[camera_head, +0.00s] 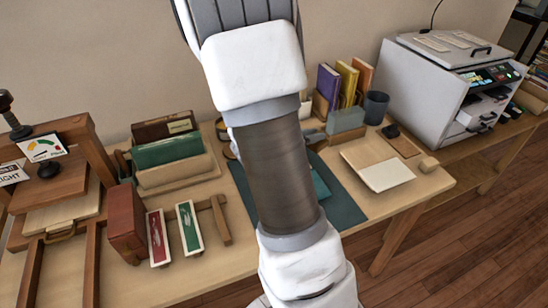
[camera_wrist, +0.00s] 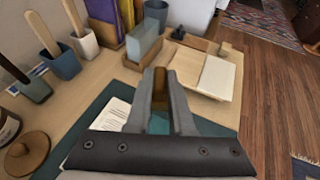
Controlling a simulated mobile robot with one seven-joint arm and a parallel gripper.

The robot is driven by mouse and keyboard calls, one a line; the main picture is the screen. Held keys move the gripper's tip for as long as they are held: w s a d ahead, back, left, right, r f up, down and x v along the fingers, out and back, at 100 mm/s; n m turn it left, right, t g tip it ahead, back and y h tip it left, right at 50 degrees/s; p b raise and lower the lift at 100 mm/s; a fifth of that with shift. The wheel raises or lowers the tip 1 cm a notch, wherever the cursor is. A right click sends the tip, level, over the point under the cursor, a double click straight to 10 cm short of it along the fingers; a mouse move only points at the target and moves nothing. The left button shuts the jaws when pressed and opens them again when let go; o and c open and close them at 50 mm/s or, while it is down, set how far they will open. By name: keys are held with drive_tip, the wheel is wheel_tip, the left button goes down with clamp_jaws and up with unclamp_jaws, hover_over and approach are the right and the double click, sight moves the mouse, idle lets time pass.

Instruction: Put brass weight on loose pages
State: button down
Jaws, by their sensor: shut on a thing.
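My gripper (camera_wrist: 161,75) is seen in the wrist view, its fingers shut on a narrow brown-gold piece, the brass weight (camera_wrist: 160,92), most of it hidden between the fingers. It is over the teal mat (camera_wrist: 190,143); the exact height is unclear. In the head view my arm hides the gripper and weight. A white printed sheet (camera_wrist: 113,112) lies on the mat, left of the fingers. A pale stack of pages (camera_wrist: 216,77) lies on a tan board to the right, also seen in the head view (camera_head: 388,174). Which are the loose pages is not certain.
A grey-blue block (camera_wrist: 143,42), upright books (camera_head: 345,82) and a dark cup (camera_head: 376,107) stand behind. A small wooden block (camera_head: 429,164) sits near the right table edge. Brush cups (camera_wrist: 62,62) and a round wooden lid (camera_wrist: 27,155) are at left. A grey machine (camera_head: 445,85) stands right.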

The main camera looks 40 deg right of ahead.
drive_tip(key=w+a+f, duration=0.1)
drive_tip(key=w+f, duration=0.1)
drive_tip(key=w, duration=0.1)
drive_tip(key=w+a+f, duration=0.2)
drive_tip(key=w+a+f+b, duration=0.1)
drive_tip(key=w+a+f, duration=0.1)
drive_tip(key=w, duration=0.1)
drive_tip(key=shift+w+a, duration=0.15)
drive_tip(key=shift+w, duration=0.2)
drive_tip(key=shift+f+b, duration=0.6)
drive_tip(key=shift+f, duration=1.45)
drive_tip(key=shift+f, duration=0.1)
drive_tip(key=shift+f, duration=0.15)
drive_tip(key=c, duration=0.8)
unclamp_jaws()
